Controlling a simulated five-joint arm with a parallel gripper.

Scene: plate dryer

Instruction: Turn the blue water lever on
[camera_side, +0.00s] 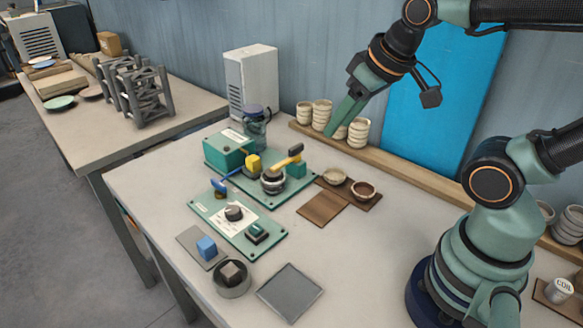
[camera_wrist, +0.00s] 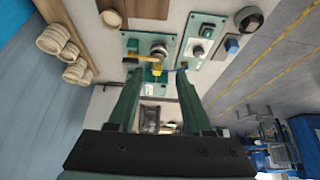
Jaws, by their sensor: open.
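The blue water lever (camera_side: 227,178) is a thin blue handle at the left front of the green machine base (camera_side: 267,200), by a small brown-and-blue post. In the wrist view the lever (camera_wrist: 182,70) shows partly, near the tip of the right finger. My gripper (camera_side: 341,118) is in the air at the back, right of and well above the machine, in front of the shelf cups. Its two green fingers (camera_wrist: 157,78) are spread with nothing held between them, and it is apart from the lever.
A yellow block (camera_side: 253,163), a yellow-and-black lever (camera_side: 289,157) and a round metal pot (camera_side: 273,182) crowd the base near the blue lever. A glass jar (camera_side: 255,125) stands behind. A control panel (camera_side: 237,222) with a knob lies in front. Stacked cups (camera_side: 358,132) line the back shelf.

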